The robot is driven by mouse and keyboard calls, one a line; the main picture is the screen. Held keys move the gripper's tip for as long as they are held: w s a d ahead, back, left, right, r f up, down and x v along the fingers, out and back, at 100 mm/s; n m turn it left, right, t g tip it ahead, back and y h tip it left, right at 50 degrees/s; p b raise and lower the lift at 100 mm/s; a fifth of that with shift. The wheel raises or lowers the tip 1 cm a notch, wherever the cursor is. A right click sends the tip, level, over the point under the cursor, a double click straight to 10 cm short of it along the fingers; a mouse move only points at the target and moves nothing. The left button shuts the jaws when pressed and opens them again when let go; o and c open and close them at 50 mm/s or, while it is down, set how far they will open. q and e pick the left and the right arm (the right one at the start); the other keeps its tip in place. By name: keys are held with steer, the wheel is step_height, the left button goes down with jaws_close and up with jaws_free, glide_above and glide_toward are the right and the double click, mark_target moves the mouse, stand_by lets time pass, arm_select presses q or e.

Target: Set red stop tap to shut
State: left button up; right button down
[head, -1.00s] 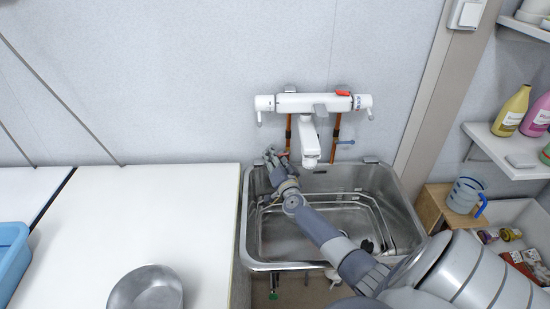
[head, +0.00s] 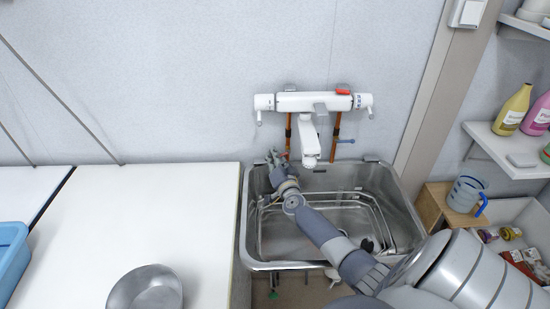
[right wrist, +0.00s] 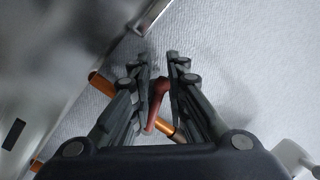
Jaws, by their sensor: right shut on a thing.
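The red stop tap (right wrist: 158,92) shows in the right wrist view as a red lever on a copper pipe, between my fingers. My right gripper (right wrist: 162,62) is shut on the red lever, with its fingertips reaching a little past it. In the head view my right gripper (head: 275,157) is at the back left of the sink, by the foot of the left copper pipe (head: 288,130). There it largely hides the red tap. My left gripper is not in view.
The white mixer faucet (head: 310,102) hangs on the wall just above and right of the gripper. A blue stop tap (head: 345,141) is on the right pipe. The steel sink (head: 395,205) lies below; a white counter (head: 150,215) is at left.

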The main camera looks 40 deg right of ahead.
steer(key=shift+w+d+r+h, duration=0.1)
steer(key=shift+d+r+h, duration=0.05)
steer(key=shift+r, duration=0.25)
steer(key=shift+d+r+h, duration=0.1)
steer(key=shift+r+h, duration=0.05)
steer(key=shift+r, duration=0.2)
steer(key=c, duration=1.6)
jaws_free()
steer(key=shift+a, duration=0.1)
steer(key=shift+c, duration=0.2)
steer(key=shift+a+f, duration=0.1)
steer(key=shift+f, duration=0.1)
steer(key=shift+s+f, duration=0.1)
steer(key=shift+s, duration=0.1)
steer(key=shift+s+a, duration=0.15)
steer(key=shift+s, duration=0.05)
steer(key=v, duration=1.1)
steer(key=shift+s, duration=0.25)
steer(key=shift+c, duration=0.2)
